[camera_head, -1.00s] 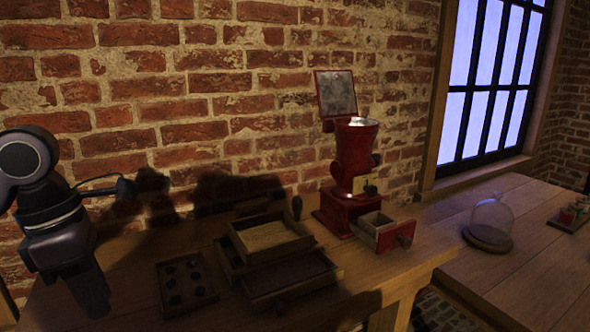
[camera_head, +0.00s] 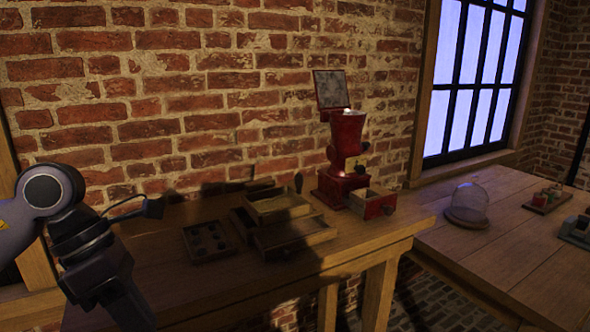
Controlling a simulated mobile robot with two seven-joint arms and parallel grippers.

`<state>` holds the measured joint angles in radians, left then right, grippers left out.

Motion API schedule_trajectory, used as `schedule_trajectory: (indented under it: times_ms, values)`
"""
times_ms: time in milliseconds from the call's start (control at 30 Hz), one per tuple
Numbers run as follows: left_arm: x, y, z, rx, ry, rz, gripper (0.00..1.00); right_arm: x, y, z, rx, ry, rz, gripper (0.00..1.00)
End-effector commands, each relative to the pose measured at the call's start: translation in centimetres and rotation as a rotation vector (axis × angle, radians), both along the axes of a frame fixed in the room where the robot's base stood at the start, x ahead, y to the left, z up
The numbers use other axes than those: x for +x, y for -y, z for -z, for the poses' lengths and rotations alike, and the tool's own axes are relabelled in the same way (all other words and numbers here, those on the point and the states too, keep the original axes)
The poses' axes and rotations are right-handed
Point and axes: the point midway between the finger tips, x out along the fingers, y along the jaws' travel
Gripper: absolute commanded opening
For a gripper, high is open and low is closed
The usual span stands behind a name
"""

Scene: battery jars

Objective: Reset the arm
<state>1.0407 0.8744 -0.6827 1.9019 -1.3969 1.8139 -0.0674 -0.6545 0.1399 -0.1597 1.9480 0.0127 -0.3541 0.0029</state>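My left arm (camera_head: 90,245) comes in from the left and hangs over the left end of the wooden table. Its gripper fingers are not clear in the picture; the dark lower part runs off toward the bottom edge. My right gripper is out of view. The arm is apart from the things on the table.
On the table (camera_head: 200,288) are a small tray with dark round pieces (camera_head: 208,241), stacked wooden trays (camera_head: 290,235) and a red machine with an open lid (camera_head: 347,150) and open drawer (camera_head: 373,201). A glass dome (camera_head: 468,203) stands on the right table (camera_head: 520,235).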

Motion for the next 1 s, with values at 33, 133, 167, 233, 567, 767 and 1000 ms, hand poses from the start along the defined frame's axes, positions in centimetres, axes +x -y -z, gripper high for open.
schedule_trajectory:
  times_ms: [33, 133, 167, 233, 567, 767, 1000]
  values:
    - [-0.5, 2.0, 0.8, -0.09, -0.041, 0.014, 0.22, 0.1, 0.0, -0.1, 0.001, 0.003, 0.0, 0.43]
    - [-1.6, 5.9, 1.5, -0.294, -0.123, 0.018, 0.22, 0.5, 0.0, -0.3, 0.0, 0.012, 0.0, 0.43]
    - [-2.0, 7.0, 1.6, -0.363, -0.153, 0.013, 0.22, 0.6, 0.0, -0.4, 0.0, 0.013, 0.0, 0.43]
    - [-2.7, 9.6, 1.4, -0.526, -0.229, -0.012, 0.22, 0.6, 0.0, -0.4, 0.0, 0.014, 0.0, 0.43]
    - [-1.7, 15.0, -1.0, -1.27, -0.67, -0.396, 0.22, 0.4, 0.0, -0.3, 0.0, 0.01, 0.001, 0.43]
    - [2.1, 12.7, 1.5, -1.61, -0.965, -0.836, 0.22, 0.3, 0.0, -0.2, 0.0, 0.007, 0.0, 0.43]
    - [4.0, 7.3, 12.1, -1.827, -1.306, -1.548, 0.22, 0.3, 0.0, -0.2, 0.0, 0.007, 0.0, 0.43]
